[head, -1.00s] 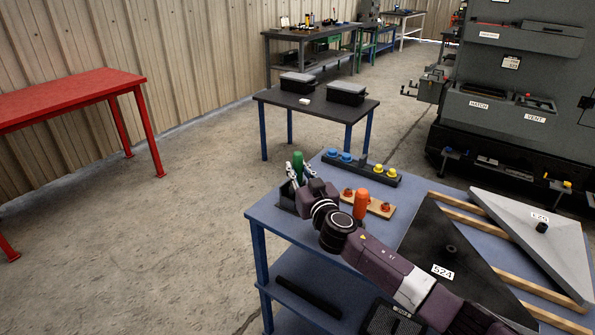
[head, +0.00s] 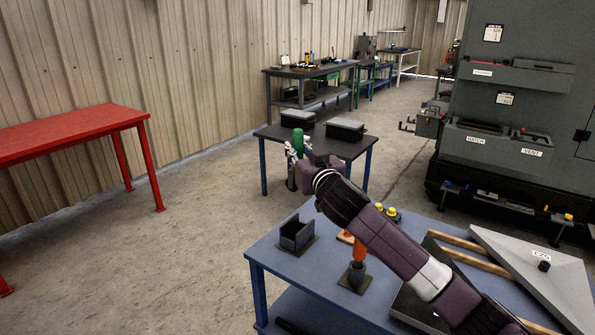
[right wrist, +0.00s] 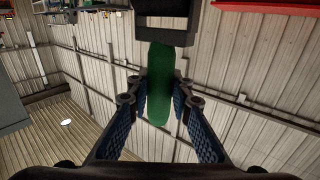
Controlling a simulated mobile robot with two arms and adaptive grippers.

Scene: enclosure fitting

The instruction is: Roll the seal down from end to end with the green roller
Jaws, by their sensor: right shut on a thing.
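My right gripper (head: 297,152) is shut on the green handle of the roller (head: 297,140) and holds it in the air above and behind the blue table's far left corner. In the right wrist view, the green roller handle (right wrist: 159,85) lies between the two fingers, with a dark block at its far end. The black open holder (head: 297,236) on the table stands empty. The seal cannot be made out. The grey machine (head: 500,155) at the right has recesses labelled HATCH and VENT. My left gripper is out of view.
The blue table (head: 268,262) also bears an orange-handled tool (head: 359,252), yellow-topped pieces, and a grey panel (head: 515,255) and a dark panel (head: 410,305) on wooden strips. A small dark table (head: 360,150) with two lidded boxes stands behind. Open floor lies left, before a red table (head: 70,135).

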